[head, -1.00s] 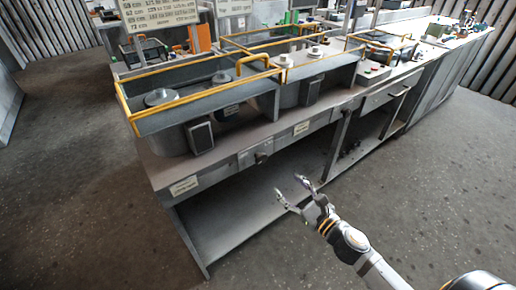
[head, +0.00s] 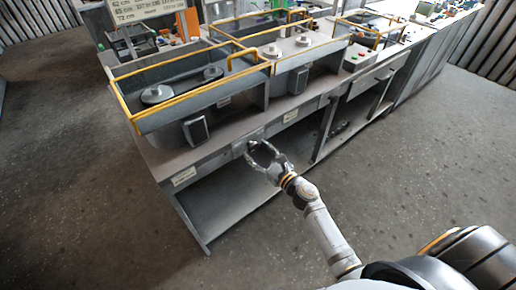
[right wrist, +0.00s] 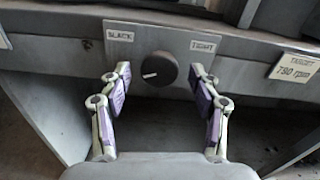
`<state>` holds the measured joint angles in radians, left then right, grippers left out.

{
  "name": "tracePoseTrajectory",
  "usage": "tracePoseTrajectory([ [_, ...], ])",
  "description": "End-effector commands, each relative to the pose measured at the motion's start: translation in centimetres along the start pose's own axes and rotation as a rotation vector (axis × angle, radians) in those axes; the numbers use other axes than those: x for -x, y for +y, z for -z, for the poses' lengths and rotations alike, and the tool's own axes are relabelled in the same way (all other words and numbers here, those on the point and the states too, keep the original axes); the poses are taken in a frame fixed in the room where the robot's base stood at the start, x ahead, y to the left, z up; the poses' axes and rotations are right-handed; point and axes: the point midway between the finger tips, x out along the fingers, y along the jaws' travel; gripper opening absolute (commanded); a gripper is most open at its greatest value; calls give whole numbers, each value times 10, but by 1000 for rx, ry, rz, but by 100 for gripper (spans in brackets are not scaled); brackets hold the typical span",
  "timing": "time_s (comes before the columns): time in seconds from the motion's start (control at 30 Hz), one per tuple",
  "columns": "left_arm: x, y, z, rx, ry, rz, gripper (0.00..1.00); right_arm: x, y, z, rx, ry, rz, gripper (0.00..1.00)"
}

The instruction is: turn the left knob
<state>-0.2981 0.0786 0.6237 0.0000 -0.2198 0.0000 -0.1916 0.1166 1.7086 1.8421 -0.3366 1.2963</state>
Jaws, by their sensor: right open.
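The knob (right wrist: 159,69) is a round black dial with a white pointer line, set in the grey front panel of the bench. In the right wrist view it sits between the labels "SLACK" (right wrist: 120,37) and "TIGHT" (right wrist: 203,46). Its pointer aims left and slightly down. My right gripper (right wrist: 159,80) is open, its purple-padded fingers on either side of the knob in the picture, and I see no contact. In the head view the right gripper (head: 264,152) is at the bench front and largely covers the knob. My left gripper is not in view.
The bench front (head: 208,158) carries a label plate (head: 184,176) on the left. A "TARGET 750 rpm" plate (right wrist: 297,68) is right of the knob. Yellow-railed grey housings (head: 180,95) stand on top. An open shelf lies below, with clear floor in front.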

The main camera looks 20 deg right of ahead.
Motion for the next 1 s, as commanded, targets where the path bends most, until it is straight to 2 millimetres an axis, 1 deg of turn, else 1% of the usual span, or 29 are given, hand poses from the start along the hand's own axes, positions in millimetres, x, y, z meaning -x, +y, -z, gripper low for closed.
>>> tracePoseTrajectory([
  [0.27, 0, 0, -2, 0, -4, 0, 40, -2, 0, 0, 0, 0, 0, 63],
  [0.37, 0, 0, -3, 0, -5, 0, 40, -2, 0, 0, 1, 0, 0, 50],
  [0.67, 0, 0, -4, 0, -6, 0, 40, -2, 0, 0, 1, 0, 0, 10],
  [0.7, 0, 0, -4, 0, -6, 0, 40, -2, 0, 0, 1, 0, 0, 8],
  [0.87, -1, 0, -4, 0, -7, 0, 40, -2, 0, 1, 12, 0, 0, 8],
  [1.0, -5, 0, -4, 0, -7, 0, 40, -2, 0, 1, 54, -1, 0, 8],
])
